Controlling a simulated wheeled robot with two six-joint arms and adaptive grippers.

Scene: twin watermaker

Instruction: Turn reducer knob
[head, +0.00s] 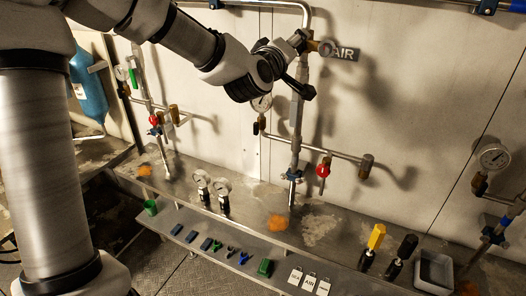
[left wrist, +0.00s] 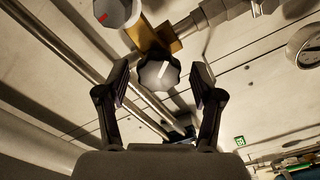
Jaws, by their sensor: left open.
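A dark lobed knob with a white line (left wrist: 159,75) shows in the left wrist view, in front of a brass body (left wrist: 152,40). My left gripper (left wrist: 161,82) is open, with one finger on each side of this knob. Gaps show between the fingers and the knob, so it is not gripped. The knob is hidden there by the gripper. My right gripper is not in view.
A grey knob with a red mark (left wrist: 112,12) is close by at upper left in the wrist view. A red valve (head: 323,170) and a horizontal pipe are below.

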